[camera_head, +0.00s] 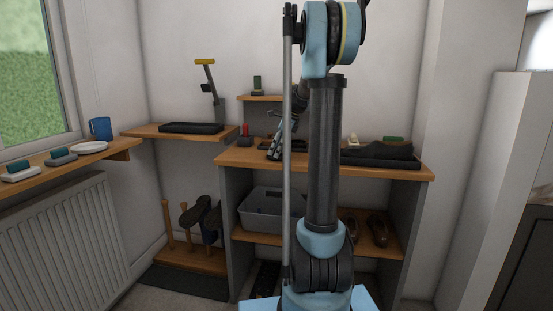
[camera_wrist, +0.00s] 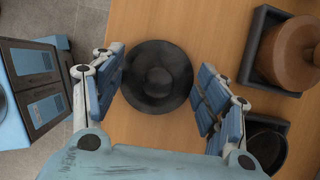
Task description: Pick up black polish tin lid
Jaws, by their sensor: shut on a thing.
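The black polish tin lid (camera_wrist: 152,92) is a dark round disc with a raised round middle, seen from above in the wrist view. It lies between the two blue-padded fingers of my gripper (camera_wrist: 163,76), which are shut on it. Wooden bench top shows around and beneath it; I cannot tell whether the lid touches the wood. In the head view my gripper (camera_head: 275,146) is low over the left part of the bench top (camera_head: 240,158). The lid is too small or hidden to make out there.
Right of my gripper in the wrist view are a brown round object (camera_wrist: 288,50) in a dark tray and a dark round container (camera_wrist: 268,146). A black shoe (camera_head: 380,149) stands on the bench's right side. A grey bin (camera_head: 262,210) sits on the shelf below.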

